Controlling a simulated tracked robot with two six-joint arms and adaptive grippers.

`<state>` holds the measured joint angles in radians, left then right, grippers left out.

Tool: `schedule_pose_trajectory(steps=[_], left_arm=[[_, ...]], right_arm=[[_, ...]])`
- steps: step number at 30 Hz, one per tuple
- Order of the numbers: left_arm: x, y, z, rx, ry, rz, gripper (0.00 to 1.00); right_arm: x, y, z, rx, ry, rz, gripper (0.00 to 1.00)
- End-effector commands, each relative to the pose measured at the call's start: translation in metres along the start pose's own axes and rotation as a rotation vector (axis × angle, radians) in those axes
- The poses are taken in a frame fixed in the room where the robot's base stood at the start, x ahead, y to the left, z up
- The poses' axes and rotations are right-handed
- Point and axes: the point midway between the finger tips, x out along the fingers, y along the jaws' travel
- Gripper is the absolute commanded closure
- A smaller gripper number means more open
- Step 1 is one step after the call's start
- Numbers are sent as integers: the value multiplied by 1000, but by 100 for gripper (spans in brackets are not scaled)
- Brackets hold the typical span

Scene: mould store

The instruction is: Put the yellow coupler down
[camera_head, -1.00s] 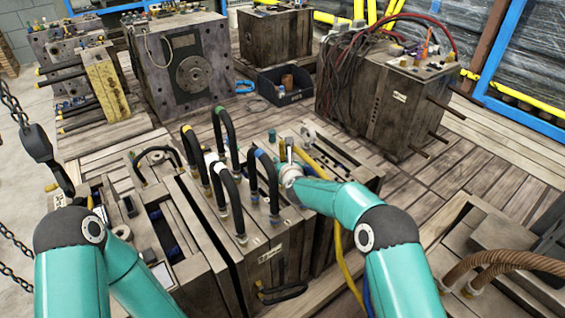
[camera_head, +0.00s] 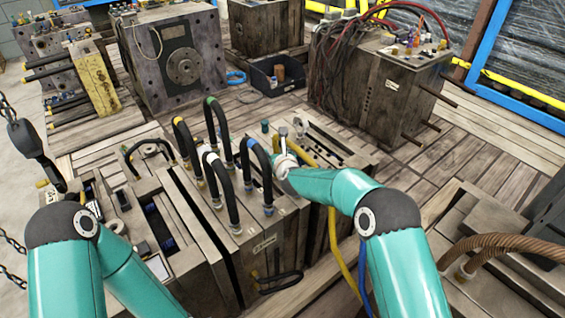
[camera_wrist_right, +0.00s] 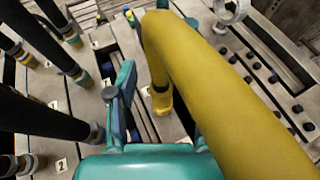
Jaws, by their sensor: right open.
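The yellow coupler (camera_wrist_right: 161,101) is at the end of a thick yellow hose (camera_wrist_right: 215,85) that arches across the right wrist view. The coupler is at the mould top, beside a slot; I cannot tell whether it is seated. My right gripper (camera_wrist_right: 157,112) is open, with its left finger to the left of the coupler and a gap between them. The hose hides most of the other finger. In the head view my right gripper (camera_head: 283,140) is small above the mould's right half, and the yellow hose (camera_head: 334,245) hangs down the mould's side. My left gripper is out of view.
Several black hoses with coloured collars, such as the blue-collared one (camera_head: 262,170), arch up left of my right gripper. The split mould (camera_head: 262,245) stands below. A black bin (camera_head: 279,82) and other moulds stand behind. A chain hook (camera_head: 32,145) hangs at left.

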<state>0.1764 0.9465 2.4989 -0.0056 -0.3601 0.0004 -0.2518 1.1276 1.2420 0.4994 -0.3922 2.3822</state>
Motion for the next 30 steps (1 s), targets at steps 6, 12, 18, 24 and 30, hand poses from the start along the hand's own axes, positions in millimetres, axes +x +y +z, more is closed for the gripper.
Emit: schedule_pose_trajectory(steps=[6,12,18,24,30], left_arm=[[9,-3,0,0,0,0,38],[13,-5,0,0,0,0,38],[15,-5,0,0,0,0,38],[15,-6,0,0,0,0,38],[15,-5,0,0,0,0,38]], right_arm=[[-36,0,0,0,-1,2,48],[-71,0,-1,-1,-1,2,48],[-97,1,0,0,-1,2,48],[-106,0,0,0,-1,1,48],[-106,0,0,0,-1,1,48]])
